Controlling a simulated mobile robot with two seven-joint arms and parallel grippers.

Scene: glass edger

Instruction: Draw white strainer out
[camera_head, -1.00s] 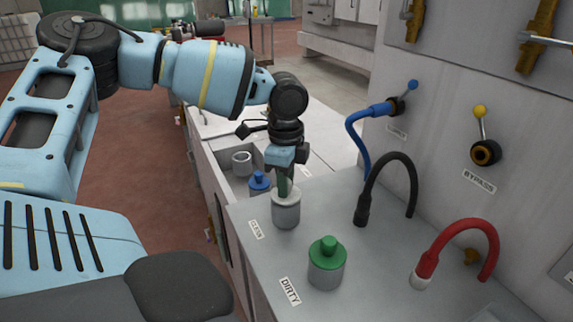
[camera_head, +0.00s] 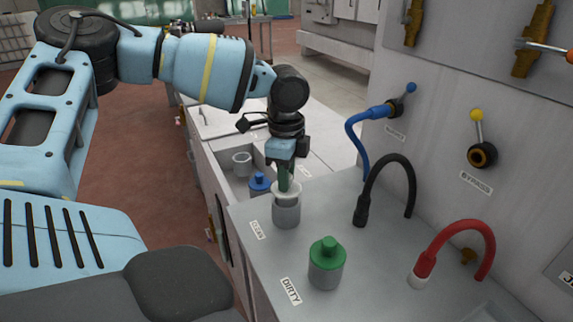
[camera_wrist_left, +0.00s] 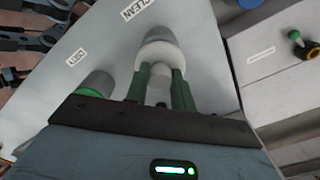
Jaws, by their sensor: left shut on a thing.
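The white strainer (camera_head: 287,190) sits at the mouth of a grey canister (camera_head: 287,213) near the CLEAN label. Its pale rim stands slightly above the canister's mouth, and its lower part is hidden inside. My left gripper (camera_head: 286,181) points down from above, its green fingers shut on the strainer's upper part. In the left wrist view the strainer (camera_wrist_left: 160,54) shows as a white disc with a pale knob between the two fingers (camera_wrist_left: 160,88). My right gripper is not in view.
A green-topped canister (camera_head: 326,264) stands by the DIRTY label. A blue-topped canister (camera_head: 259,185) and a grey cup (camera_head: 241,163) stand in the recess behind. Black (camera_head: 385,165), blue (camera_head: 353,130) and red (camera_head: 460,235) hoses rise on the right. The counter's middle is clear.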

